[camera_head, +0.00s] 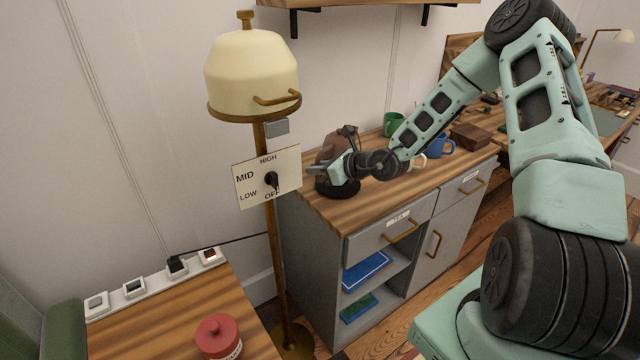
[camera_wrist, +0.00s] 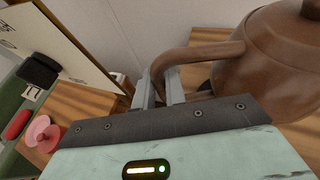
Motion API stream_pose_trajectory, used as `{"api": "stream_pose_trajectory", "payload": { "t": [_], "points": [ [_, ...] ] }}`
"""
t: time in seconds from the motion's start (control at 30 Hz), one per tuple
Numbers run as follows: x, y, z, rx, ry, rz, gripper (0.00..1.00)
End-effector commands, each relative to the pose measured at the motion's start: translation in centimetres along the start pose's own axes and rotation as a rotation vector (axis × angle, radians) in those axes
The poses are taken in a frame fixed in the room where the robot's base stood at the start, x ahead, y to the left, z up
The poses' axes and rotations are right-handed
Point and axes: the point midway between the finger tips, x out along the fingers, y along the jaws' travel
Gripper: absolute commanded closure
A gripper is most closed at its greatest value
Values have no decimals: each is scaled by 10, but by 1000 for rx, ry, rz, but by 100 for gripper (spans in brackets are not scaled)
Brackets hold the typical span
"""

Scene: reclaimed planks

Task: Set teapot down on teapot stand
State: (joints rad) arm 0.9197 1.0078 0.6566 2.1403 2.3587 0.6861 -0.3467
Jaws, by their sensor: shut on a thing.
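The brown teapot (camera_head: 328,150) is at the left end of the wooden-topped cabinet, partly hidden behind my gripper (camera_head: 344,166). In the wrist view the teapot (camera_wrist: 282,65) fills the upper right, with its handle (camera_wrist: 200,54) running between my fingers. My gripper (camera_wrist: 162,86) is shut on that handle. A dark round base, seemingly the teapot stand (camera_head: 332,190), shows directly under the teapot on the cabinet top. I cannot tell whether the teapot touches it.
A lamp-like cream dome on a brass pole (camera_head: 252,75) stands left of the cabinet, with a HIGH/MID/LOW/OFF dial panel (camera_head: 266,177). Green (camera_head: 394,124) and blue (camera_head: 440,145) mugs and a wooden box (camera_head: 470,136) stand to the right. A red jar (camera_head: 218,337) is on the near table.

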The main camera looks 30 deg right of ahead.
Motion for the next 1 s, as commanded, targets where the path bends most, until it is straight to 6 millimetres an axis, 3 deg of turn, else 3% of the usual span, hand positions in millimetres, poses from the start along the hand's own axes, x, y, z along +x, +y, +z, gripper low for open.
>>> {"api": "stream_pose_trajectory", "payload": {
  "t": [0.43, 0.87, 0.9, 0.97, 1.0],
  "points": [
    [17, 0, -39, -3, -4, -1, 100],
    [20, 0, -45, -6, -4, -1, 100],
    [20, 0, -47, -2, 0, -1, 82],
    [20, 0, -47, -2, 0, -1, 66],
    [20, 0, -47, -2, 0, -1, 66]
  ]
}}
